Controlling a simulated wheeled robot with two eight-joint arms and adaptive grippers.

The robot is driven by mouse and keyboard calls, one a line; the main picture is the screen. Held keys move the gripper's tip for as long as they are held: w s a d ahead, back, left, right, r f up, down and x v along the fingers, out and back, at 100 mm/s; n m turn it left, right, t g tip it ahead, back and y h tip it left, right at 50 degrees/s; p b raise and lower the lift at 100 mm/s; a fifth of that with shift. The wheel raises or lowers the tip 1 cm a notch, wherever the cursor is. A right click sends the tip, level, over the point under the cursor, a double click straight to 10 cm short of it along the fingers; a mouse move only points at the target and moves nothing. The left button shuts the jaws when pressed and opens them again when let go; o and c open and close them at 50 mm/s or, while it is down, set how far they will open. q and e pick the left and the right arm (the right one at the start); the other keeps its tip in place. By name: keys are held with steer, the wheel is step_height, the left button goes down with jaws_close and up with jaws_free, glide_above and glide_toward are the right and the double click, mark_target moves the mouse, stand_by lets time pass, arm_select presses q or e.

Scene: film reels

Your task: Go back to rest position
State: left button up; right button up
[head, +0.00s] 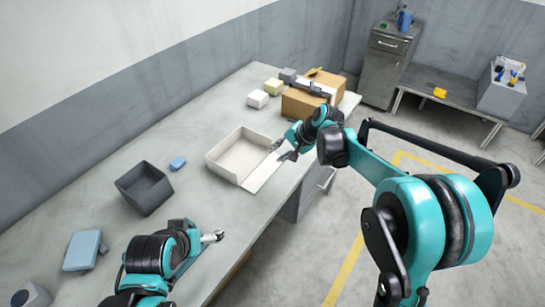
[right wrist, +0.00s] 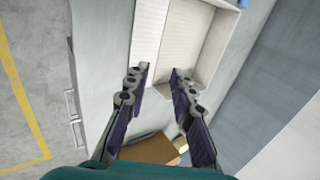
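My right gripper (head: 284,151) is over the right edge of an open white box (head: 222,169) on the long grey table (head: 130,215). In the right wrist view the two fingers of my right gripper (right wrist: 160,88) stand apart with nothing between them, and the white box (right wrist: 190,35) lies beyond their tips. My left arm is low over the near part of the table; only a small part of my left gripper (head: 213,237) shows, and its finger opening cannot be made out. No film reel can be made out in either view.
A dark grey bin (head: 144,188), a small blue block (head: 178,163) and a light blue box (head: 83,250) lie on the table. Brown cardboard boxes (head: 300,103) and small pale blocks (head: 258,99) stand at its far end. A metal cabinet (head: 385,65) and low bench (head: 455,92) stand behind. Open floor lies right.

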steer(key=shift+s+d+r, duration=0.1)
steer(key=shift+d+r, duration=0.05)
steer(key=shift+r, duration=0.15)
steer(key=s+d+r+n+t+h, duration=0.1)
steer(key=s+d+r+n, duration=0.15)
steer(key=s, duration=0.45)
steer(key=s+d+r+n+h, duration=0.1)
steer(key=s+d+r+h, duration=0.2)
steer(key=s, duration=0.5)
steer(key=s+d+f+n+t, duration=0.1)
steer(key=s+d+f+n, duration=0.1)
steer(key=s, duration=0.5)
steer(key=s+d+f+n+t+h, duration=0.1)
steer(key=s+d+f, duration=0.1)
steer(key=s+d, duration=0.3)
steer(key=shift+s+d+n+h, duration=0.25)
steer(key=shift+s+n+h, duration=0.1)
steer(key=shift+s, duration=0.65)
